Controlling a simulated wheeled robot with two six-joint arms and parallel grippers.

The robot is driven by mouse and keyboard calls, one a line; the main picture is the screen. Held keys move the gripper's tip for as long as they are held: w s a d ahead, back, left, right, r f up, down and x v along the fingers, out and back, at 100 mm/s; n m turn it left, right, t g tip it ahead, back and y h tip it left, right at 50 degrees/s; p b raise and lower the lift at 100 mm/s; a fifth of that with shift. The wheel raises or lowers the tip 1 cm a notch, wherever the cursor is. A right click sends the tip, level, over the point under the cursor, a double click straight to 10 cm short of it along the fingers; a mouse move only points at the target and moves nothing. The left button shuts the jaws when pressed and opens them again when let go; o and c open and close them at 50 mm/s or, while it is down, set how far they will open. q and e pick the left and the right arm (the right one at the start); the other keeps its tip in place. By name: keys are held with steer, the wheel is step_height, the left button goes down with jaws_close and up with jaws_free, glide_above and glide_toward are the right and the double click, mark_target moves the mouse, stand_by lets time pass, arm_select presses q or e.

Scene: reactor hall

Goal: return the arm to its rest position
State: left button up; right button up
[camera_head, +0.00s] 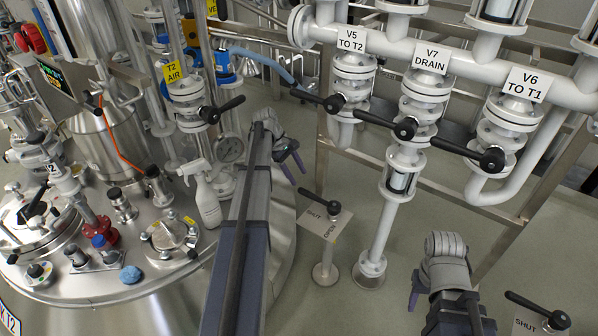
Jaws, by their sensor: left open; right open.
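My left arm (243,235) reaches forward from the bottom of the head view, over the right edge of the steel tank top. Its gripper (294,170) is at the far end, open and empty, with dark purple fingers apart. It appears in front of the floor and rails, left of the valve pipes. My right arm (450,280) shows at the lower right. Its gripper (415,290) is partly hidden behind its own wrist; a purple finger shows on the left side. It is open, and nothing shows held in it.
A steel tank top (150,275) at left carries a white spray bottle (203,195), a blue sponge (131,274) and fittings. White pipes with valves V5 (351,80), V7 (425,95) and V6 (510,120) stand ahead. A SHUT/OPEN post (325,255) stands between the arms.

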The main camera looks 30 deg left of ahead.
arm_select(q)
steer(key=s+d+f+m+g+y, duration=0.1)
steer(key=s+d+m, duration=0.25)
steer(key=d, duration=0.75)
steer(key=s+d+f+m+g+y, duration=0.1)
steer(key=s+d+m, duration=0.3)
steer(key=d, duration=0.6)
steer(key=s+d+m+y, duration=0.4)
steer(key=s+d+m, duration=0.8)
steer(key=s+d, duration=0.35)
step_height(320, 180, up, 35)
steer(key=p, duration=3.5)
steer(key=shift+d+m, duration=0.35)
arm_select(e)
step_height(320, 180, up, 35)
arm_select(q)
steer(key=shift+w+f, duration=0.1)
arm_select(e)
steer(key=shift+a+f, duration=0.1)
steer(key=shift+f, duration=0.05)
steer(key=shift+c, duration=0.2)
